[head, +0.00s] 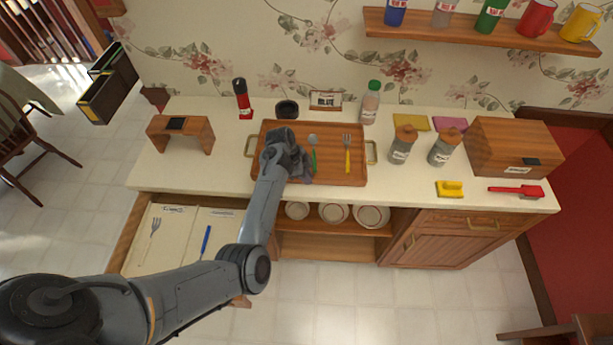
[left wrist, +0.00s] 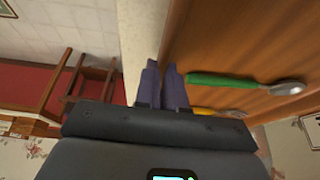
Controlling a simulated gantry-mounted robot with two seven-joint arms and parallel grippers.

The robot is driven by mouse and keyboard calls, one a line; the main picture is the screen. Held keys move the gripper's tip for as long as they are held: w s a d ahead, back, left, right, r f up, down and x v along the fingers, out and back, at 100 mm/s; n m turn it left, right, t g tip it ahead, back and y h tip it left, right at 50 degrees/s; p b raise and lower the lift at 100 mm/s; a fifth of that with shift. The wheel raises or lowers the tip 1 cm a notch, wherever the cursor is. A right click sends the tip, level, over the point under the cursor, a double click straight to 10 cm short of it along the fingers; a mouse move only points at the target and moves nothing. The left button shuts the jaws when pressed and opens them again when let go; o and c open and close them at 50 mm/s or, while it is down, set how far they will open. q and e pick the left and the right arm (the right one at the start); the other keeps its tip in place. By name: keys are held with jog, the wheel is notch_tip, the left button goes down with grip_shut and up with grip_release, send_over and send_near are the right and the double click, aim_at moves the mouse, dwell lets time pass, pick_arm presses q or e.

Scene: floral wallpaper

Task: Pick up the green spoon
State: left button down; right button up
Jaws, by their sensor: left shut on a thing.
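The green spoon (head: 314,157) lies on the wooden tray (head: 335,178), its grey bowl toward the wall. In the left wrist view the green spoon (left wrist: 235,81) lies to the right of my fingers, apparently not between them. My left gripper (head: 306,178) is low at the tray's front edge. In the left wrist view my left gripper (left wrist: 161,75) has its fingers close together on either side of the edge of the wooden tray (left wrist: 225,35), and it looks shut on that rim. My right gripper is not in view.
A yellow fork (head: 347,155) lies right of the spoon on the tray. Two shakers (head: 402,146) stand right of the tray, with a bottle (head: 370,103) behind it. An open drawer (head: 185,240) is below at the left. The counter's front right is partly clear.

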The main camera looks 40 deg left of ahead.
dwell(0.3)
pick_arm(q)
jog(key=c, duration=1.7)
grip_release()
jog(key=shift+f, duration=0.1)
jog(key=o, duration=0.5)
jog(key=v, duration=1.1)
jog(key=s+a+f+n+y, duration=0.1)
jog(key=s+f+n+y, duration=0.15)
jog(key=s, duration=0.35)
jog(key=s+d+n, duration=0.1)
jog(key=s+d, duration=0.3)
jog(key=s, duration=0.1)
jog(key=s+d+f+n+y, duration=0.1)
jog(key=s+d+n, duration=0.1)
jog(key=s+d, duration=0.2)
jog(key=s+d+n+y, duration=0.1)
jog(key=s+d, duration=0.3)
jog(key=s, duration=0.2)
jog(key=shift+f+p, duration=0.3)
jog(key=shift+f, duration=0.05)
jog(key=shift+o, duration=0.3)
jog(key=s+d+r+n+h, duration=0.1)
jog(key=s+d+n, duration=0.1)
jog(key=s+d, duration=0.5)
jog(key=shift+s+d+r+t, duration=0.3)
jog(key=shift+r+t, duration=0.1)
